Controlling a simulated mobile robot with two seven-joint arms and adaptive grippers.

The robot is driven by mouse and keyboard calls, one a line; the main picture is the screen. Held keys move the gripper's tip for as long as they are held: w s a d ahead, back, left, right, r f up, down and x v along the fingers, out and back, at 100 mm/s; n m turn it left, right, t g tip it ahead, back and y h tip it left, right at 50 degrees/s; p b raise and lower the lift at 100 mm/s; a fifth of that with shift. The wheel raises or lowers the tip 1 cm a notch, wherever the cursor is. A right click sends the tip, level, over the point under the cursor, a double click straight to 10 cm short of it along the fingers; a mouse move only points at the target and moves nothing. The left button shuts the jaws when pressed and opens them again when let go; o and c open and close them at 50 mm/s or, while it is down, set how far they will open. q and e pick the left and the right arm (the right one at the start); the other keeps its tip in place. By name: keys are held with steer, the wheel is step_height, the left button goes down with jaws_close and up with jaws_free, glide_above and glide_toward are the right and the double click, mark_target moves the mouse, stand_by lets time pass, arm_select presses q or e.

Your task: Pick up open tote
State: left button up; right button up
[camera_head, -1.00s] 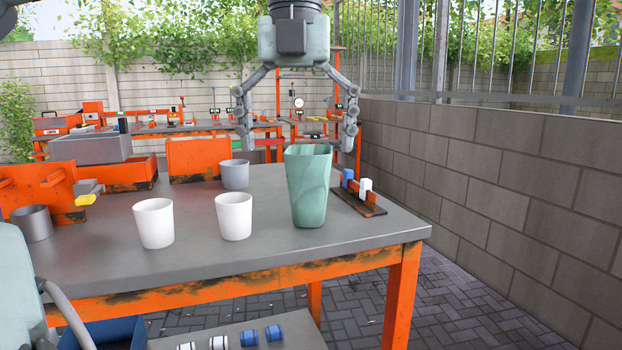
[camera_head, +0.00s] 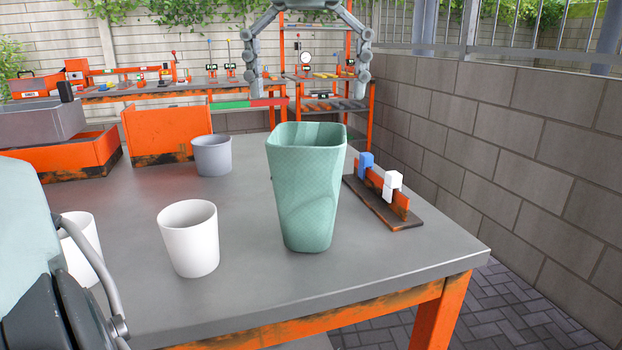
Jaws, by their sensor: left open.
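A tall green open tote (camera_head: 309,195) stands upright on the grey workbench, right of centre. Its mouth faces up and no gripper touches it. My left gripper (camera_head: 308,92) hangs at the top of the picture with its fingers pointing down, spread wide and empty. Its fingertips show a little above the tote's rim, one to each side; how far in depth they are from the tote is hard to tell. The gripper's upper body is cut off by the frame. My right gripper is not in view.
On the workbench (camera_head: 136,170) stand two white cups (camera_head: 190,240), one partly hidden by my arm at the left, and a grey cup (camera_head: 212,156). Right of the tote is a small rack (camera_head: 385,205) with blue and white blocks. A block wall (camera_head: 520,150) runs along the right.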

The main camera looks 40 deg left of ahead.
mark_target(309, 147)
arm_select(q)
step_height(309, 147, down, 8)
steer(key=shift+d+r+b, duration=0.1)
steer(key=shift+r+b, duration=0.1)
steer(key=shift+b, duration=0.1)
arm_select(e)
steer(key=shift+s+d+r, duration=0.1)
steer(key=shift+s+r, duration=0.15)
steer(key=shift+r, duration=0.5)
arm_select(q)
steer(key=shift+c, duration=0.6)
steer(key=c, duration=1.7)
steer(key=shift+o, duration=0.2)
steer(key=shift+r, duration=0.1)
